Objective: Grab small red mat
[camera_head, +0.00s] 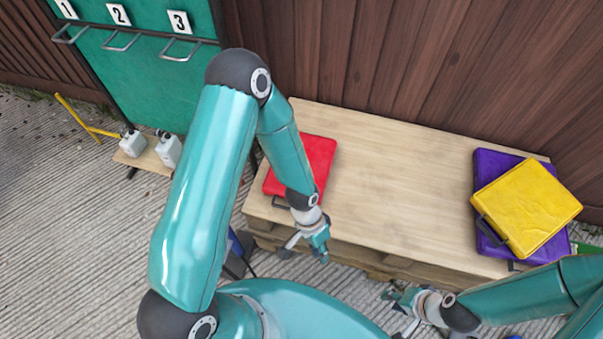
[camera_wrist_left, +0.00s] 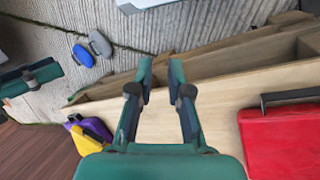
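The small red mat (camera_head: 318,155) lies flat at the left end of the wooden pallet table, partly hidden behind my left arm. Its dark handle (camera_head: 282,203) faces the front edge. In the left wrist view the red mat (camera_wrist_left: 282,143) is at the right edge, with its black handle (camera_wrist_left: 290,97) on top. My left gripper (camera_head: 306,250) is open and empty, in front of the mat and apart from it. Its spread fingers also show in the left wrist view (camera_wrist_left: 161,75). My right gripper (camera_head: 398,310) appears open and empty, in front of the table.
A yellow mat (camera_head: 527,205) lies askew on a purple mat (camera_head: 487,165) at the table's right end. The table (camera_head: 400,175) is bare between. A brown plank wall (camera_head: 400,60) stands behind. White jugs (camera_head: 168,150) and a green hook board (camera_head: 140,80) are at left.

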